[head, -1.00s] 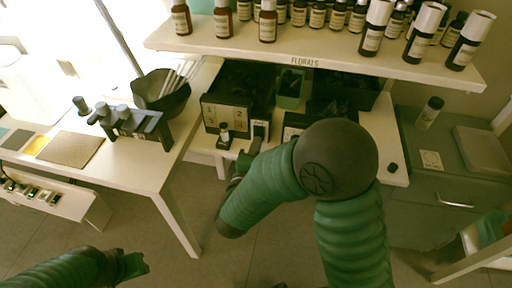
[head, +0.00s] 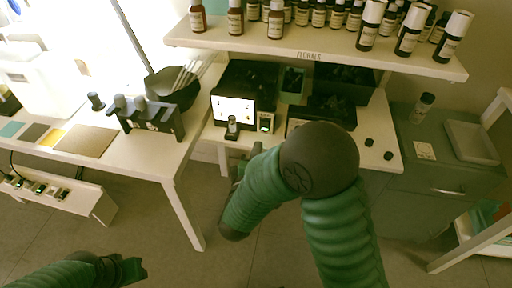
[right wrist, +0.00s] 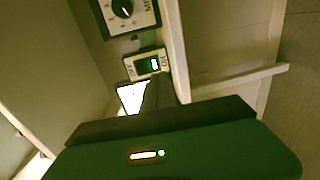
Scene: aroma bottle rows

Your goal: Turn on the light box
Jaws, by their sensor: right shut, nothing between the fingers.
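The light box (head: 233,107) glows bright white on the white bench under the florals shelf. A small switch unit (head: 266,122) with a green light stands just right of it. In the right wrist view, the switch unit (right wrist: 148,64) shows a lit green rocker, and a bright white part of the light box (right wrist: 131,98) shows below it. My right gripper (head: 248,157) is shut and empty, in front of and below the switch; my forearm partly hides it. Its dark fingers (right wrist: 160,92) point toward the switch. My left gripper (head: 138,269) is low at the left, away from the light box.
A small bottle (head: 232,127) stands in front of the light box. A dial unit (right wrist: 124,10) is beyond the switch in the wrist view. The bottle shelf (head: 310,55) overhangs the bench.

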